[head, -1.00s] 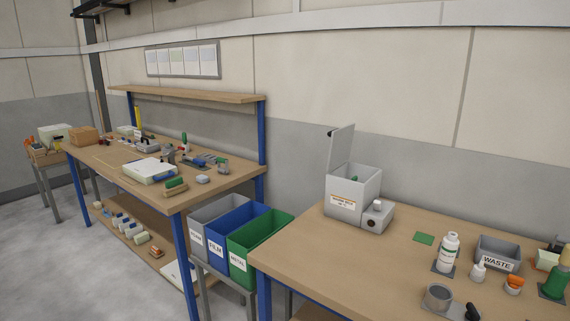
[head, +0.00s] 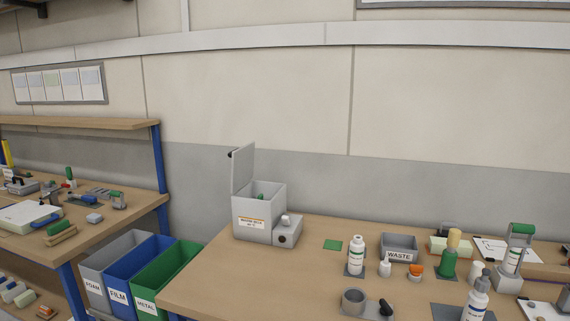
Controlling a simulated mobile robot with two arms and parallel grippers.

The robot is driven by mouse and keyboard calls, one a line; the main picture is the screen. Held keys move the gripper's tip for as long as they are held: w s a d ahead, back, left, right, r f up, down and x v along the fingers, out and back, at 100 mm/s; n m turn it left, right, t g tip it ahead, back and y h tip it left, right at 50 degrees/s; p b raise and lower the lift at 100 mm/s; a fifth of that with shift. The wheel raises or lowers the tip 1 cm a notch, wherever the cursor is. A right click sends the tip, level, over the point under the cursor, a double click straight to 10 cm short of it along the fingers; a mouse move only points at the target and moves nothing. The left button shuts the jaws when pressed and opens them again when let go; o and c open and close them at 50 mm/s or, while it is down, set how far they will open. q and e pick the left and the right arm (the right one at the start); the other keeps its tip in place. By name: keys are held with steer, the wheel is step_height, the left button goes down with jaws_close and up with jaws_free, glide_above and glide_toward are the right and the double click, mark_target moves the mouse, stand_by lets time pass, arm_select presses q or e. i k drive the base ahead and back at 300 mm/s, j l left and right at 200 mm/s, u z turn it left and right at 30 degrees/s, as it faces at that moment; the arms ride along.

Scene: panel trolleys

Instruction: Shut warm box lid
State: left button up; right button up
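The warm box (head: 258,212) is a light grey box with an orange-and-white label on its front. It stands at the back left of the right-hand wooden table. Its lid (head: 243,169) stands open, upright at the box's left side, with a small black knob near its top. Something green shows inside the box. A small grey unit with a white-topped knob (head: 286,228) is attached at its right side. Neither of my grippers is in view.
Table surface in front of the warm box is clear.

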mark_target(243, 158)
steer(key=i+j+z, duration=0.2)
steer(key=j+z, duration=0.25)
steer(key=j, duration=0.55)
steer(key=j+z, duration=0.45)
steer(key=j, duration=0.5)
steer(key=j+z, duration=0.1)
steer(key=j, duration=1.95)
